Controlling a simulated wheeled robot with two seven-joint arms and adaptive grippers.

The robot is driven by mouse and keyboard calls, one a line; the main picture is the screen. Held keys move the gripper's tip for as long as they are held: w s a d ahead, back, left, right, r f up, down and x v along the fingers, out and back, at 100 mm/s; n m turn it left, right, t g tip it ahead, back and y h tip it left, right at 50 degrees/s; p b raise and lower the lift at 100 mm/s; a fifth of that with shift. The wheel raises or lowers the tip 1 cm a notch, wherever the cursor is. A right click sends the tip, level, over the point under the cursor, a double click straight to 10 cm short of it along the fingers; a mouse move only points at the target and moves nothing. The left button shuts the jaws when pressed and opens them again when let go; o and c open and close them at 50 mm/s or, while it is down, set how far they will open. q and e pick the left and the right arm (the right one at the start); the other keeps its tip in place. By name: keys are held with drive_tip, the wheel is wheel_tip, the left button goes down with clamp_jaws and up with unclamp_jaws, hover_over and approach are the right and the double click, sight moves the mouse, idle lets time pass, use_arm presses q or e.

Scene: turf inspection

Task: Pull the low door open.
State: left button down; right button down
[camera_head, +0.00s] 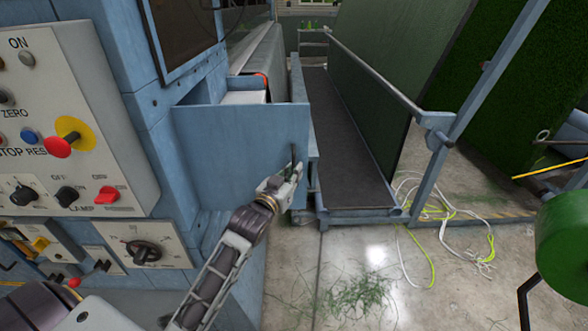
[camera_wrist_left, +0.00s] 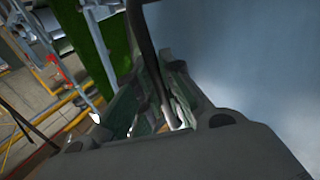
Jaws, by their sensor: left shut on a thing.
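The low door (camera_head: 235,150) is a flat blue panel on the side of the blue machine. A gap with a pale surface shows behind its top edge. A dark upright bar handle (camera_head: 293,156) is near its right edge. My left gripper (camera_head: 284,181) is shut on the handle, its fingers around the lower part. In the left wrist view the handle (camera_wrist_left: 143,40) runs down between the fingers (camera_wrist_left: 160,105), and the door (camera_wrist_left: 235,60) fills the right side as a plain blue-grey face. My right gripper is not in view.
A control panel (camera_head: 75,120) with knobs and buttons is close on the left. A dark conveyor with a blue frame (camera_head: 385,80) stands to the right. Loose cables (camera_head: 432,265) and grass clippings (camera_head: 352,297) lie on the floor. A green drum (camera_head: 562,245) is at far right.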

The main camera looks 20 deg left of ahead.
use_arm(q)
drive_tip(key=shift+s+d+r, duration=0.1)
drive_tip(key=shift+s+d, duration=0.1)
drive_tip(key=shift+s, duration=0.7)
drive_tip(key=c, duration=1.5)
unclamp_jaws()
drive_tip(key=shift+s+a, duration=0.2)
drive_tip(key=shift+s, duration=3.55)
